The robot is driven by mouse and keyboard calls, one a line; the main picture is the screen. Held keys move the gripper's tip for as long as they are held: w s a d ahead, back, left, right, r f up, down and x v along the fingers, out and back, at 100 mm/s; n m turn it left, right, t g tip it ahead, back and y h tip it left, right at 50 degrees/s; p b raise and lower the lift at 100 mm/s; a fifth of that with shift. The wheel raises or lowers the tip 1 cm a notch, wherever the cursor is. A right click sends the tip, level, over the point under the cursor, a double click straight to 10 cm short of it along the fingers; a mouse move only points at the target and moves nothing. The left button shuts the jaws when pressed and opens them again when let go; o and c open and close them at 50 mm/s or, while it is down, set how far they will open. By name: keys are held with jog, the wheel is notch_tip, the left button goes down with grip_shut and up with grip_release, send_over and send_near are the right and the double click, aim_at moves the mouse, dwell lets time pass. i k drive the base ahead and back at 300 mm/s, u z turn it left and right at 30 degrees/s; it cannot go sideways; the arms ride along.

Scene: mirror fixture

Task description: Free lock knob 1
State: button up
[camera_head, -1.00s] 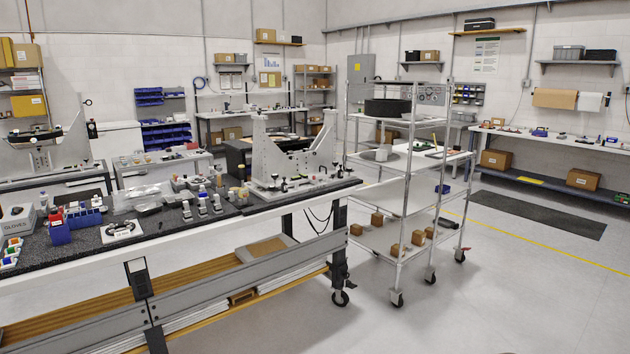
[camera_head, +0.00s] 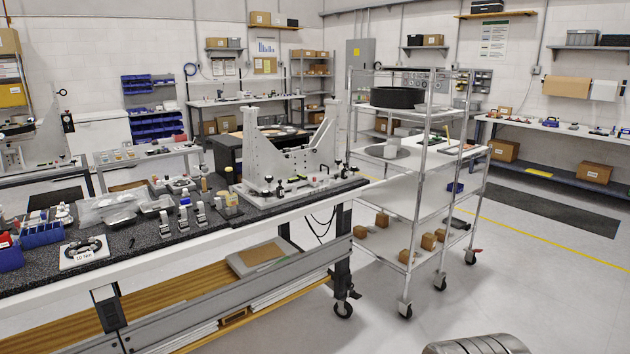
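The light grey mirror fixture (camera_head: 250,155) stands upright on the right end of the dark speckled bench (camera_head: 150,243). It has two uprights and a flat base plate. Several small dark knobs show along its base, including one at the front left (camera_head: 268,180) and one at the right (camera_head: 339,167). They are too small for me to tell which is lock knob 1 or how any is set. My gripper is not in view.
A wire-shelf cart (camera_head: 410,210) on casters stands just right of the bench. Small clamps, bagged parts, a blue bin (camera_head: 42,235) and a white tool tray (camera_head: 83,252) lie on the bench. The floor (camera_head: 540,275) right of the cart is clear.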

aim_at(266, 194)
jog(key=i, duration=1)
jog(key=u, duration=0.1)
